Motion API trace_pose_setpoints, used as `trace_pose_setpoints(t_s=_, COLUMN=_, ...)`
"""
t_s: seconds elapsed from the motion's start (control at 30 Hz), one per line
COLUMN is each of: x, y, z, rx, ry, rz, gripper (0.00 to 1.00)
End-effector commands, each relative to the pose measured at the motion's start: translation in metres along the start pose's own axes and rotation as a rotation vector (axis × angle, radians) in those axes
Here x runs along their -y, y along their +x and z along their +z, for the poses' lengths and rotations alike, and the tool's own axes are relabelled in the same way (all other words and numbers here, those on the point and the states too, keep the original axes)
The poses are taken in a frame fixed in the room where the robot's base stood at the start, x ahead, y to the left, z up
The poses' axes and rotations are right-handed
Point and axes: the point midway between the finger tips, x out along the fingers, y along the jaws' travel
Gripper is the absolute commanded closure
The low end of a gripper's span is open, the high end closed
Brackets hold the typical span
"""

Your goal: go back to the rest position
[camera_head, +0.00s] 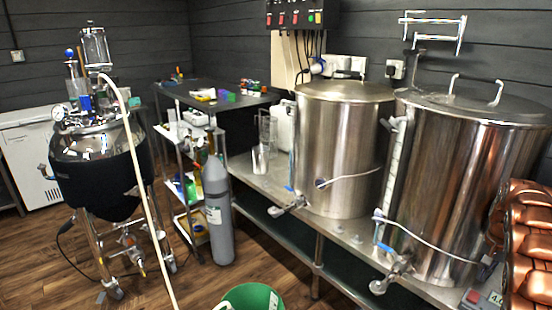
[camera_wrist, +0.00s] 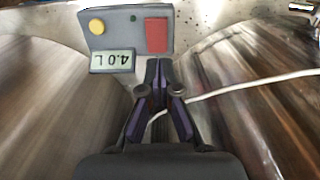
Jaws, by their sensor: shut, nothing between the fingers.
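The fingertips point at a grey control box (camera_wrist: 127,37) with a yellow button, a red switch and a display that reads 4.0 L upside down. The tips overlap the box's lower edge in the picture; I cannot tell whether they touch it. In the head view, part of this box (camera_head: 474,298) shows at the bottom right edge.
Two steel kettles, one middle (camera_head: 343,150) and one right (camera_head: 468,180), stand on a metal bench (camera_head: 262,185). A grey gas cylinder (camera_head: 218,210), green bucket (camera_head: 250,297) and dark vessel (camera_head: 97,170) stand on the floor. A white cable (camera_wrist: 255,83) passes my fingers.

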Motion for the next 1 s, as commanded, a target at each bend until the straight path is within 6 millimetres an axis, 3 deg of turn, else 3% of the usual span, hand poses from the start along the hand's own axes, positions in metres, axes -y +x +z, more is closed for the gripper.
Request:
trace_pose_setpoints(t_s=0.47, x=0.042, y=-0.062, z=0.080, rx=0.024, ry=-0.099, rz=0.081, gripper=1.00)
trace_pose_setpoints(t_s=1.0, x=0.073, y=-0.117, z=0.205, rx=0.061, ry=-0.237, rz=0.120, gripper=1.00)
